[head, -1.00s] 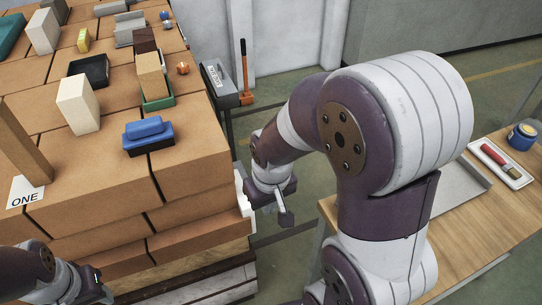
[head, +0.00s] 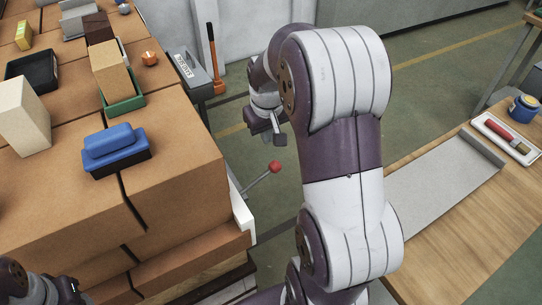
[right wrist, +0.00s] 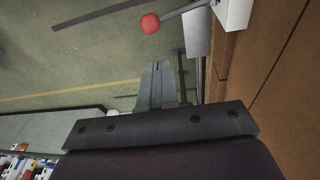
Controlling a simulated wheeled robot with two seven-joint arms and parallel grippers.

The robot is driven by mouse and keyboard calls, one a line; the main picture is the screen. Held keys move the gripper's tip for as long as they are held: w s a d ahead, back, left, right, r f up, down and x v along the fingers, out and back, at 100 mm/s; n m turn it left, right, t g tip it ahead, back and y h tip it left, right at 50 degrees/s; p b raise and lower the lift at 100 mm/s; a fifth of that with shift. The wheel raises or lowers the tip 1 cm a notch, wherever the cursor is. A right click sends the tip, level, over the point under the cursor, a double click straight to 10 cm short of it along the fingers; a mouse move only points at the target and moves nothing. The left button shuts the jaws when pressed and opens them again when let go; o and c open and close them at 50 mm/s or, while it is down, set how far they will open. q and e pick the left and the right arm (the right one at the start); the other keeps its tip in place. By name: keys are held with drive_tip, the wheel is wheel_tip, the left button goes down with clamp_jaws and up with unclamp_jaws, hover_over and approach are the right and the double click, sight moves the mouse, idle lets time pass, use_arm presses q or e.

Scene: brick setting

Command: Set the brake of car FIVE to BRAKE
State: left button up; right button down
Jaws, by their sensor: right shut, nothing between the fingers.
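A brake lever with a red ball knob (head: 275,167) and a thin grey rod sticks out from the right side of the brick-laden car (head: 185,205), tilted up to the right. The knob also shows at the top of the right wrist view (right wrist: 150,23), beside the white bracket (right wrist: 234,12). My right gripper (head: 279,139) is shut and empty, just beyond the knob in the head view and apart from it. Its fingers (right wrist: 157,82) are together in the right wrist view. Only part of my left arm shows at lower left. No FIVE label is readable.
A blue brush (head: 115,148), a green tray (head: 123,104) and several blocks lie on the bricks. A wooden table (head: 450,220) is at right. Open floor lies between.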

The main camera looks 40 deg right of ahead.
sight(274, 162)
drive_tip(key=x, duration=0.3)
drive_tip(key=s+x, duration=0.1)
drive_tip(key=x, duration=0.5)
drive_tip(key=shift+s+d+f, duration=0.15)
drive_tip(key=shift+f, duration=0.05)
use_arm(q)
drive_tip(key=shift+f+b, duration=0.3)
drive_tip(key=shift+f, duration=0.05)
use_arm(e)
drive_tip(key=shift+s+d+f, duration=0.1)
drive_tip(key=shift+f, duration=0.3)
use_arm(q)
drive_tip(key=shift+s, duration=0.1)
use_arm(e)
drive_tip(key=shift+d+f+y+b, duration=0.3)
drive_tip(key=shift+d+f+y, duration=0.15)
drive_tip(key=shift+f+y, duration=0.2)
use_arm(q)
wheel_tip(274, 162, down, 11)
drive_tip(key=d+b, duration=0.2)
drive_tip(key=b, duration=0.8)
use_arm(e)
drive_tip(key=d+f+y, duration=0.1)
drive_tip(key=d+f, duration=0.2)
drive_tip(key=f, duration=0.8)
drive_tip(key=shift+s+d+f+y, duration=0.15)
drive_tip(key=shift+s+f+y, duration=0.1)
drive_tip(key=shift+f+y, duration=0.1)
